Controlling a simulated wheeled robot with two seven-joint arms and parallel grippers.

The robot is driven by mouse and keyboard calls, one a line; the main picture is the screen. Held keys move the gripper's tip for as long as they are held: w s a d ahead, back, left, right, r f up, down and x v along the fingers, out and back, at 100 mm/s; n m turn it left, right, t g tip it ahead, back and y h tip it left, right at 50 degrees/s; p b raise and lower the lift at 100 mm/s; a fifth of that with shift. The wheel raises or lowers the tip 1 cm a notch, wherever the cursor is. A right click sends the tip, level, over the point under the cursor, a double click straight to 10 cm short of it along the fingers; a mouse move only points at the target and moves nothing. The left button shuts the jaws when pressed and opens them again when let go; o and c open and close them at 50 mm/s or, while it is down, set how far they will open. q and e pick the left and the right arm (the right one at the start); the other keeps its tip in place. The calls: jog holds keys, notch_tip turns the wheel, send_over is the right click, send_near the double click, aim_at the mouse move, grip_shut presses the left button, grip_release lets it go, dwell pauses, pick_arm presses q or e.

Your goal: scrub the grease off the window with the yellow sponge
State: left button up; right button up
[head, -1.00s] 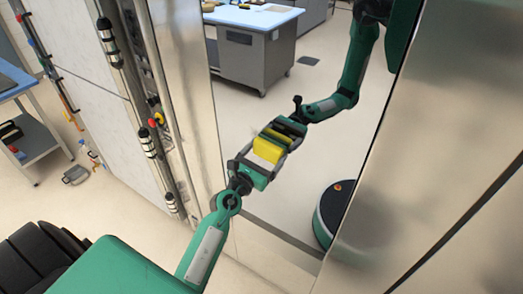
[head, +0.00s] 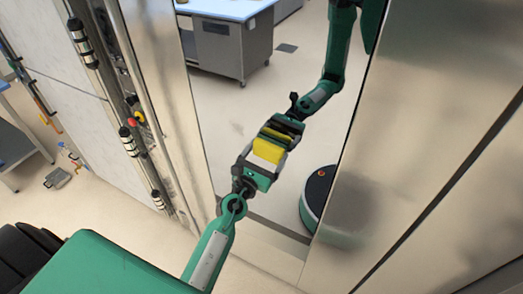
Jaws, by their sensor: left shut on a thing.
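My left gripper (head: 268,150) is shut on the yellow sponge (head: 267,147), whose lower part looks pale. The arm reaches up from the bottom of the head view to a tall, mirror-like window (head: 235,105). The window reflects my arm and gripper, and the reflection meets the gripper at the sponge. The sponge is at the glass or very close to it; I cannot tell whether it touches. Faint greyish marks show on the glass left of the gripper, too faint to be sure they are grease. My right gripper is not in view.
Bright metal panels flank the window, a wide one (head: 425,140) at right and a narrow one (head: 165,100) at left. Rods with black-and-silver fittings (head: 127,140) stand left of it. A blue-topped bench (head: 225,10) shows in the reflection. A shelf (head: 20,145) stands far left.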

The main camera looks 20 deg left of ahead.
aim_at(232, 130)
pick_arm(q)
jog(key=shift+w+a+b, duration=0.15)
jog(key=shift+a+b, duration=0.05)
jog(key=shift+a, duration=1.65)
jog(key=shift+w+a+b, duration=0.15)
jog(key=shift+a+b, duration=0.05)
jog(key=shift+a, duration=1.6)
jog(key=shift+w+a+b, duration=0.15)
jog(key=shift+a+b, duration=0.3)
jog(key=shift+a, duration=1.25)
jog(key=shift+w+a+b, duration=0.15)
jog(key=shift+a+b, duration=0.25)
jog(key=shift+a, duration=1.3)
jog(key=shift+s+d, duration=0.1)
jog(key=shift+s, duration=0.05)
jog(key=shift+s+a+b, duration=0.15)
jog(key=shift+s, duration=1.3)
jog(key=shift+s+a+b, duration=0.1)
jog(key=shift+s+b, duration=0.05)
jog(key=shift+s, duration=1.3)
jog(key=shift+s+a+b, duration=0.15)
jog(key=shift+s+b, duration=0.15)
jog(key=shift+s, duration=1.2)
